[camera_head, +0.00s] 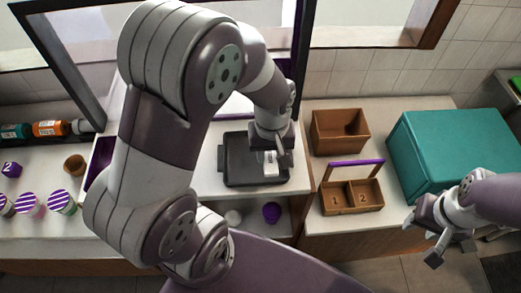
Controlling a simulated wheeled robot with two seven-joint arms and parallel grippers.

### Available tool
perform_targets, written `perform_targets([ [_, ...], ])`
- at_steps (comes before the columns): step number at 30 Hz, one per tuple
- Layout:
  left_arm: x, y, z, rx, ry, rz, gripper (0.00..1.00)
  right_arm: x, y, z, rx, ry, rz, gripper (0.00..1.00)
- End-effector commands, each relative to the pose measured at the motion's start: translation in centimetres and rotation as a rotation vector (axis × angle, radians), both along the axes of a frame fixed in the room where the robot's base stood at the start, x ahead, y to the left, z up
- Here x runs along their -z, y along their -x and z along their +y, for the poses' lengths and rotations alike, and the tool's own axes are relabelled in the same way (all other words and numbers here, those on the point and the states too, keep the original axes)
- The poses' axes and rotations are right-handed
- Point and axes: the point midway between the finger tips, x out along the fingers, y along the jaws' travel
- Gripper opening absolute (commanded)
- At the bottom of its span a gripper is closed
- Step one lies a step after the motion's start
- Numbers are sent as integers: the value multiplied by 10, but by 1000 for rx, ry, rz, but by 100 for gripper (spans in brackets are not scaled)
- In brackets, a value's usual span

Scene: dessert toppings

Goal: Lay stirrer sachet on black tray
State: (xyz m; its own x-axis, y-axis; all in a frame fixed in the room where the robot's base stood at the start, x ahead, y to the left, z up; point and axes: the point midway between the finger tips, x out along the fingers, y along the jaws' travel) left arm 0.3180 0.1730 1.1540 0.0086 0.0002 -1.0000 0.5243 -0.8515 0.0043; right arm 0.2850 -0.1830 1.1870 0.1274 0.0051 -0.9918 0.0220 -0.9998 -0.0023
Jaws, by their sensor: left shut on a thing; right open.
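The black tray (236,177) lies on the white counter near the middle of the view. My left gripper (273,158) reaches down over the right part of the tray and is shut on a small white item, which looks like the stirrer sachet (271,170). The sachet is partly hidden by the gripper, and I cannot tell whether it touches the tray. My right gripper (437,246) is open and empty at the lower right, away from the tray.
A brown box (340,145) and a caddy numbered 1 and 2 (351,211) stand right of the tray. A large teal box (455,140) is further right. Striped cups (62,200) stand at the left. A purple cup (271,212) sits below the tray.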

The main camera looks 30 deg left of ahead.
Motion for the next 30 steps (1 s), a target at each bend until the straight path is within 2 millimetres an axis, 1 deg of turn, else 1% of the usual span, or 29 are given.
perform_targets([
  [1, 4, -3, 12, -7, 0, 4, 7, -7, 0, 0, 0, 0, 0, 43],
  [3, 12, -7, 24, -5, 0, 2, 7, -10, 0, 0, 0, 0, 0, 43],
  [6, 20, -10, 33, -1, 0, 0, 7, -11, 0, 0, 0, 0, 0, 43],
  [8, 27, -10, 35, 0, 1, 3, 7, -14, 0, 0, 0, 0, 0, 43],
  [12, 53, -10, 35, 1, 0, 4, 7, -23, 0, 0, 0, 0, 0, 43],
  [14, 59, -11, 35, 1, 1, 1, 7, -23, 0, 0, 0, 0, 0, 43],
  [24, 66, -11, 34, 1, 0, -1, 7, -19, 0, 0, 0, 0, 0, 43],
  [25, 66, -11, 34, 1, 0, -1, 38, -19, 0, 0, 0, 0, 0, 43],
  [26, 65, -11, 34, 1, 0, -1, 48, -20, 0, 0, 0, 0, 0, 43],
  [27, 65, -11, 34, 1, 0, -1, 60, -20, 0, 0, 0, 0, 0, 43],
  [30, 65, -11, 34, 1, 0, -1, 60, -20, 0, 0, 0, 0, 0, 43],
])
